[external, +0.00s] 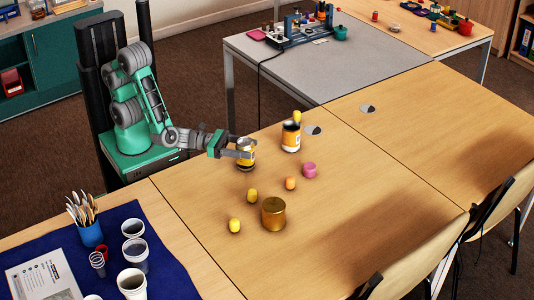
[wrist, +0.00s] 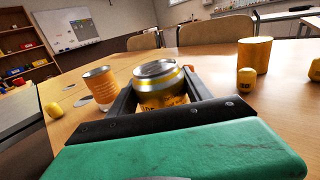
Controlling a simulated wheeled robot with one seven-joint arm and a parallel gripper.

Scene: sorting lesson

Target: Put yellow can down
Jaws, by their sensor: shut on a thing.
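A yellow can (external: 245,157) with a silver top is between the fingers of my gripper (external: 243,150) near the table's edge on my side. It also shows in the wrist view (wrist: 160,88), upright, with a finger on each side. My gripper is shut on it. The can is at or just above the wooden table (external: 340,215); I cannot tell whether its base touches, as the fingers hide its lower part in the wrist view.
An orange-and-white can (external: 291,137) stands to the right with a yellow piece behind. A pink piece (external: 309,170), an orange piece (external: 290,183), two yellow pieces (external: 252,195) and a gold cup (external: 274,213) stand nearby. A blue mat (external: 150,225) with cups lies left. The right side is clear.

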